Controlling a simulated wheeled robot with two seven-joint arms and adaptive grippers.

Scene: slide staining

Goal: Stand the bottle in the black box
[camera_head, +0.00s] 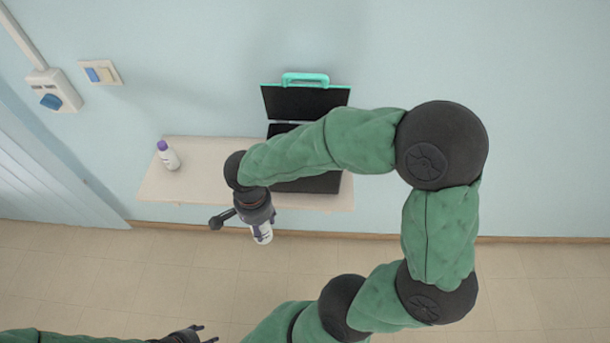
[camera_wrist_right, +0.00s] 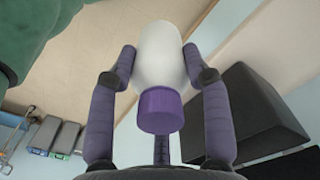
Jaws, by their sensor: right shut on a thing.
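My right gripper (camera_head: 259,222) is shut on a white bottle (camera_head: 263,235) and holds it in front of the shelf's front edge. In the right wrist view the bottle (camera_wrist_right: 162,55) sits between the two fingers, its purple cap (camera_wrist_right: 160,110) towards the camera. The black box (camera_head: 306,102) stands open at the shelf's right end, its lid up with a teal handle. My right arm hides much of its inside. A black box part also shows right of the gripper in the right wrist view (camera_wrist_right: 240,112). My left gripper (camera_head: 207,334) is low in the head view, fingers apart and empty.
Several grey items (camera_wrist_right: 55,135) show at the lower left of the right wrist view.

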